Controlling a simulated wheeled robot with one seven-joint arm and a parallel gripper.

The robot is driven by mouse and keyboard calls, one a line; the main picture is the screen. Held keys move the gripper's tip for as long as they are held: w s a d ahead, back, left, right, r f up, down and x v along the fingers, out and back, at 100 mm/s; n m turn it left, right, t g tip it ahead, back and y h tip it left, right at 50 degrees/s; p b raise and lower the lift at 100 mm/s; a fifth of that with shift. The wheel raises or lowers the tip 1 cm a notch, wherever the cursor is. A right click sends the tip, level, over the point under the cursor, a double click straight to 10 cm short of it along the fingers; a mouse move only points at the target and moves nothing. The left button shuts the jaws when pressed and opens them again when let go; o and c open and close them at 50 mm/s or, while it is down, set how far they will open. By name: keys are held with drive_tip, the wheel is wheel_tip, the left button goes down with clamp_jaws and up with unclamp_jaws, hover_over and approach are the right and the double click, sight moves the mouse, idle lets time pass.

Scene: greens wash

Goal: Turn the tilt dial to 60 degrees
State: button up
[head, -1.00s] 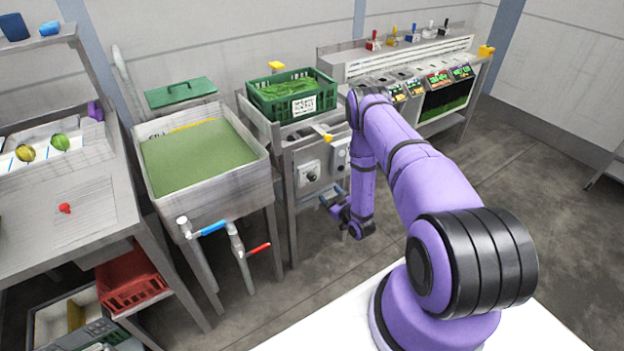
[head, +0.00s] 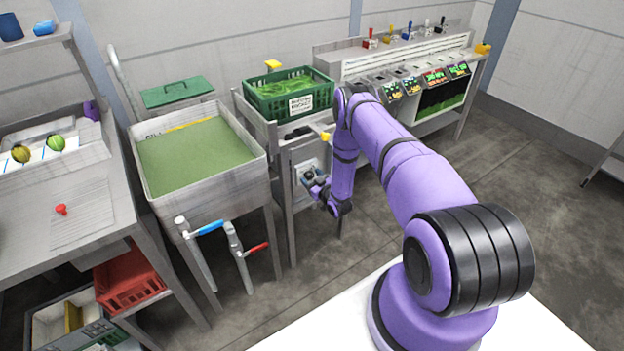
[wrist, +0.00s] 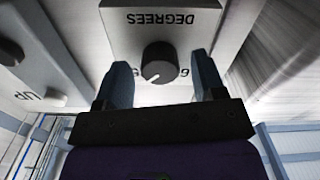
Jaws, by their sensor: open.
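The tilt dial (wrist: 160,62) is a black round knob with a pale pointer line, on a light plate (wrist: 205,17) marked "DEGREES", which reads upside down in the wrist view. The pointer aims down and to the left in that view. A partly hidden "6" shows beside my right-hand finger. My gripper (wrist: 161,85) is open, its two blue-grey fingers on either side of the dial, with a gap showing on each side. In the head view my gripper (head: 316,188) is in front of the panel under the green crate, and the dial (head: 309,174) shows just behind it.
The green crate (head: 290,98) of greens sits above the panel. A sink (head: 205,182) of greenish water with blue- and red-handled taps stands left of it.

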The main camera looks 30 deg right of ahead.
drive_tip(key=c, duration=0.9)
drive_tip(key=shift+n, duration=0.3)
drive_tip(key=n, duration=0.4)
drive_tip(key=shift+a, duration=0.1)
drive_tip(key=n, duration=0.4)
drive_tip(key=shift+f+n, duration=0.1)
drive_tip(key=shift+n, duration=0.3)
drive_tip(key=n, duration=0.4)
drive_tip(key=shift+n, duration=2.2)
